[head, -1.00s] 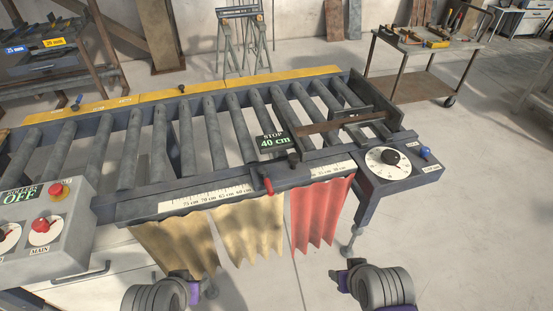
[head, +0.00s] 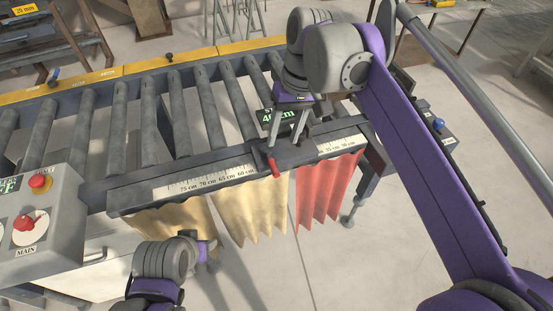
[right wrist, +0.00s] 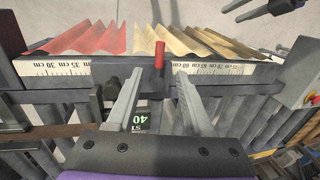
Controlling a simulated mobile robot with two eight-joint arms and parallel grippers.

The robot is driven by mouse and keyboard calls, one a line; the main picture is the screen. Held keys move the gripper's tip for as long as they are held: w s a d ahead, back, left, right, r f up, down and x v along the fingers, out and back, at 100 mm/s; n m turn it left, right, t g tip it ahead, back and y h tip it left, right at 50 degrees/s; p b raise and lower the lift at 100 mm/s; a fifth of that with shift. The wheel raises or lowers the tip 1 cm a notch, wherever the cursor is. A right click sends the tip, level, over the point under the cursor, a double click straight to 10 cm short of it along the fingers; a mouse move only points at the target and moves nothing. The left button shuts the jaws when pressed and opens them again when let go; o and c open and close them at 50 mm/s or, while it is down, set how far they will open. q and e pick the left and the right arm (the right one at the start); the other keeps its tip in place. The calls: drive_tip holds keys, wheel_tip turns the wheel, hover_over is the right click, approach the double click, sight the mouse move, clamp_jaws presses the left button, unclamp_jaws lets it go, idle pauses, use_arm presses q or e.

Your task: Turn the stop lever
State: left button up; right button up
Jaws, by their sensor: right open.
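The stop lever (head: 270,164) has a red handle and sits on the front rail of the roller conveyor, by the black stop display (head: 270,117), which is partly covered by my right gripper. My right gripper (head: 285,142) is open and points down at the rail close to the lever. In the right wrist view the red lever (right wrist: 159,55) stands between the lines of the two open fingers (right wrist: 159,78), just beyond their tips, and nothing is gripped.
A ruler scale (head: 205,178) runs along the front rail. Tan curtains (head: 250,205) and a red curtain (head: 325,188) hang below it. A control box (head: 35,225) with red knobs stands at the left. My right arm hides much of the conveyor's right end.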

sight(275, 167)
drive_tip(key=f, duration=0.3)
drive_tip(key=a+f, duration=0.1)
drive_tip(key=f, duration=0.5)
drive_tip(key=shift+s+a+f+b, duration=0.15)
drive_tip(key=shift+s+a+b, duration=0.15)
drive_tip(key=shift+s+a, duration=0.05)
clamp_jaws()
idle(0.9)
